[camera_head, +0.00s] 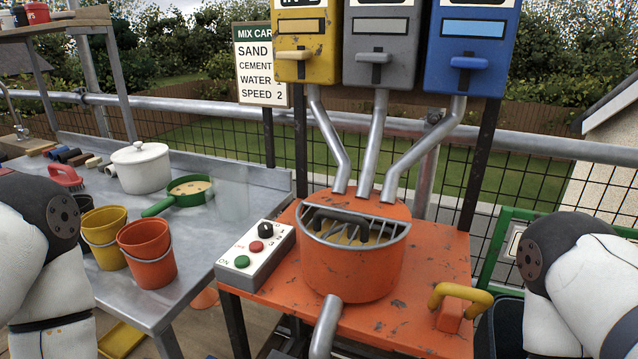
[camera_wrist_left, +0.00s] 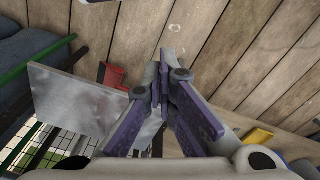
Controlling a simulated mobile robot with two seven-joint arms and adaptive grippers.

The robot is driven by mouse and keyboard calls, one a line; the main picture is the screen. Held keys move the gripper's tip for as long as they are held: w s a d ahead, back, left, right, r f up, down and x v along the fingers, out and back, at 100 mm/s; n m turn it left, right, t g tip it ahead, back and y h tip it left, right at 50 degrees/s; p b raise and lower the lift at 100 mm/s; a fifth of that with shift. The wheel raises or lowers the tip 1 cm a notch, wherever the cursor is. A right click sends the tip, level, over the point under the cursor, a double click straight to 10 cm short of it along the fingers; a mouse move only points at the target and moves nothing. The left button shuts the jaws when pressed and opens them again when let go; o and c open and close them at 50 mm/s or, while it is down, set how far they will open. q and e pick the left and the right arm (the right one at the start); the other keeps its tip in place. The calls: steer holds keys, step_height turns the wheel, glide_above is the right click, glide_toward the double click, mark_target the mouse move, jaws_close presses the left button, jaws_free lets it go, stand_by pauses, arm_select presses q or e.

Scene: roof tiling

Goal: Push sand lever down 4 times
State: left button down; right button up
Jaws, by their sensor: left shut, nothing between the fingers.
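The yellow dispenser (camera_head: 306,18) hangs upper middle in the head view, left of a grey dispenser (camera_head: 381,25) and a blue dispenser (camera_head: 472,30). Its pale yellow lever (camera_head: 294,56) sticks out of its front; its top label is cut off, so I cannot read which material it holds. A metal pipe runs from it to the orange mixer drum (camera_head: 352,265). My left gripper shows in the wrist view (camera_wrist_left: 167,88), shut and empty, over wooden planks and away from the lever. In the head view only parts of my arms show. My right gripper is not visible.
A control box (camera_head: 255,257) sits left of the drum. Buckets (camera_head: 147,252), a green pan (camera_head: 189,188) and a white pot (camera_head: 141,167) stand on the metal table (camera_head: 240,186). Space before the dispensers looks clear.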

arm_select(q)
steer(key=s+a+f+g, duration=0.1)
steer(key=s+a, duration=0.1)
steer(key=s, duration=0.5)
steer(key=shift+s+f+g, duration=0.15)
steer(key=shift+s+g, duration=0.2)
steer(key=shift+g, duration=0.05)
